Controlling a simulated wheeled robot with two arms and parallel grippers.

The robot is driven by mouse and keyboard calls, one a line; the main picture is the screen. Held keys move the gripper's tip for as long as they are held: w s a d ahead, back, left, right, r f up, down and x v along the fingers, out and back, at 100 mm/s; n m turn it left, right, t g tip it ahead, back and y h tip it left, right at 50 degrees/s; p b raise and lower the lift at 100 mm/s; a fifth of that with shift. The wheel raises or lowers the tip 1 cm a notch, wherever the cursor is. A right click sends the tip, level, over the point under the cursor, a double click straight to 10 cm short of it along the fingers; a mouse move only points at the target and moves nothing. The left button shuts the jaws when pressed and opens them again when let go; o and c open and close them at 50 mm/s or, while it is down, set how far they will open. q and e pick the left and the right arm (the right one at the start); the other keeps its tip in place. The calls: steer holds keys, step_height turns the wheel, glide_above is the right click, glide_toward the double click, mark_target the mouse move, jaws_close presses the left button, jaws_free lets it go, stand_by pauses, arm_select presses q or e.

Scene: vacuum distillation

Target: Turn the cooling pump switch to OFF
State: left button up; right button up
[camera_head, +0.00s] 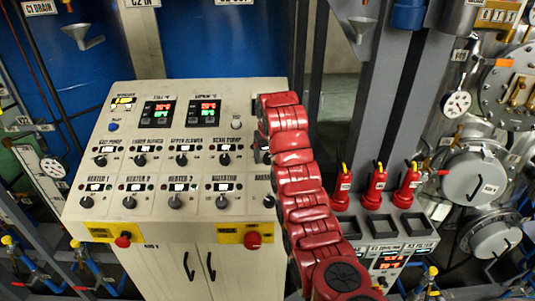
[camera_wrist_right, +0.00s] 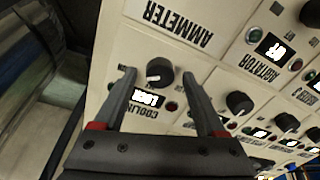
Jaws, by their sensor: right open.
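The cooling pump switch (camera_wrist_right: 160,72) is a black round knob with a white pointer mark, in the right wrist view. A partly covered label starting "COOLIN" and a small lit display (camera_wrist_right: 148,98) sit by it. My right gripper (camera_wrist_right: 160,75) is open, with one dark finger on each side of the knob; I cannot tell whether either finger touches it. In the head view my red right arm reaches to the right edge of the control panel (camera_head: 100,205) and hides this switch. My left gripper is not in view.
More knobs sit close by, including the agitator knob (camera_wrist_right: 239,103). Two red buttons on yellow plates (camera_head: 253,240) are on the panel's lower front. Red bottles (camera_head: 375,187) stand right of my arm. A grey post (camera_head: 385,90) rises behind them.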

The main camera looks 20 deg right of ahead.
steer(key=shift+s+d+r, duration=0.1)
steer(key=shift+s, duration=0.1)
steer(key=c, duration=0.5)
jaws_close()
steer(key=shift+f+b, duration=0.2)
steer(key=shift+b, duration=0.35)
steer(key=n+b, duration=0.5)
steer(key=b, duration=0.3)
steer(key=shift+f, duration=0.15)
steer(key=shift+n+b, duration=0.55)
steer(key=shift+n, duration=0.15)
steer(key=shift+r+n, duration=0.2)
steer(key=shift+n, duration=0.6)
steer(key=shift+r+n, duration=0.1)
steer(key=shift+n, duration=0.4)
steer(key=shift+a+n+g, duration=0.2)
steer(key=shift+n+g, duration=0.1)
steer(key=shift+n, duration=1.1)
